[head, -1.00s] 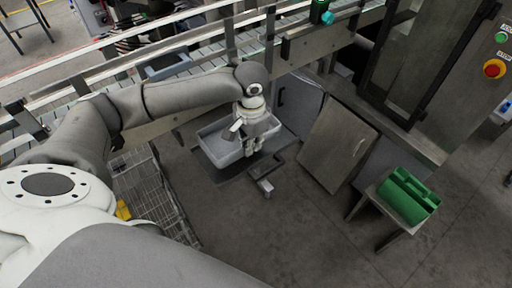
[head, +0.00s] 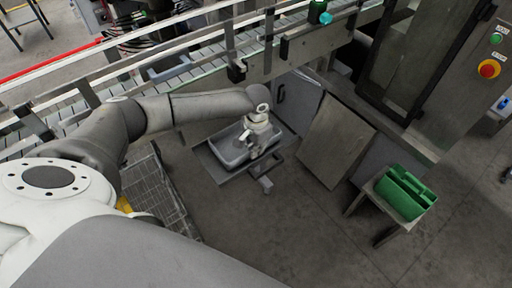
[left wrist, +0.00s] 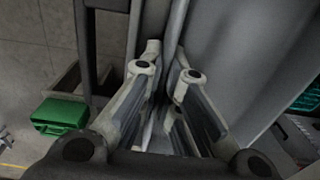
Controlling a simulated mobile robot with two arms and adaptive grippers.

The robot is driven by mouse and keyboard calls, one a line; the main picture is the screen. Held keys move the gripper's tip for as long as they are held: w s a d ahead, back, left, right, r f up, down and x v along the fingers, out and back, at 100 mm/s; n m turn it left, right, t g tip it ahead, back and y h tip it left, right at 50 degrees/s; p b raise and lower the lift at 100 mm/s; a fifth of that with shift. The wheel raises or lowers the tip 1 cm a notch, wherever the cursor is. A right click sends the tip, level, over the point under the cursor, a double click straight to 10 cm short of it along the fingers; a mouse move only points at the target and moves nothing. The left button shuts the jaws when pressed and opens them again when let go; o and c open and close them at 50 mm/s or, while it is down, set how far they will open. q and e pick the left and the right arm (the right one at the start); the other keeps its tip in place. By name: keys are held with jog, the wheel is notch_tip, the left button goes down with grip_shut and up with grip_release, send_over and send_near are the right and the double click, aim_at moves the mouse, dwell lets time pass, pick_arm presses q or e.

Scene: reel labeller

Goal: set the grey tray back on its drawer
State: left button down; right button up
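The grey tray (head: 231,157) is an open, shallow bin in the middle of the head view. It is at the flat drawer (head: 212,172), whose dark plate shows around it. I cannot tell whether its bottom rests fully on the plate. My left gripper (head: 255,150) points down at the tray's right-hand end and is shut on its rim. In the left wrist view the two fingers (left wrist: 165,85) lie close on either side of the wall, with the tray's grey surface (left wrist: 235,50) to the right. My right gripper is not in view.
A conveyor (head: 190,68) runs above and behind the drawer. A cabinet door (head: 336,143) stands just right of it. A green carrier (head: 405,192) sits on a small stool at the right. A wire rack (head: 155,195) stands at the left. The floor in front is clear.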

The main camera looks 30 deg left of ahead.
pick_arm(q)
jog(key=shift+f, duration=0.1)
jog(key=c, duration=1.9)
grip_release()
jog(key=shift+s+d+r+b, duration=0.1)
jog(key=shift+r+b, duration=0.6)
jog(key=shift+r, duration=2.4)
jog(key=shift+d+r+b, duration=0.1)
jog(key=shift+r+b, duration=0.6)
jog(key=shift+r, duration=2.35)
